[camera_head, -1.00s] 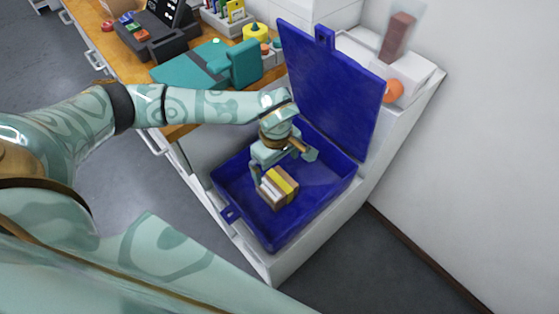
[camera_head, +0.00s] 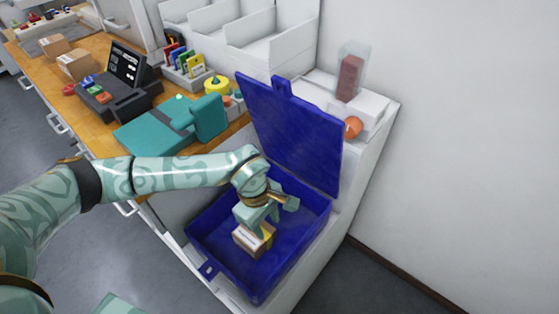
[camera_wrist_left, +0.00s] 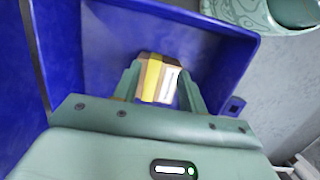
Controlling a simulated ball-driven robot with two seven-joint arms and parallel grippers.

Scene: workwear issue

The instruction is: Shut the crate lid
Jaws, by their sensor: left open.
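The blue crate (camera_head: 203,252) stands on a low white unit, and its blue lid (camera_head: 292,128) is raised, tilted back on the far side. A small brown box with a yellow band (camera_head: 247,241) lies inside; it also shows in the left wrist view (camera_wrist_left: 152,78). My left gripper (camera_head: 262,222) is inside the crate, partly covering the box. In the left wrist view, the open fingers of my left gripper (camera_wrist_left: 158,90) stand on either side of the box; contact cannot be told. My right gripper is not in view.
A wooden counter (camera_head: 95,132) at the left holds a teal folded item (camera_head: 160,132), a black terminal (camera_head: 118,92) and cartons (camera_head: 78,64). An orange ball (camera_head: 353,127) and a clear container (camera_head: 350,75) are behind the lid. Floor is clear at the lower right.

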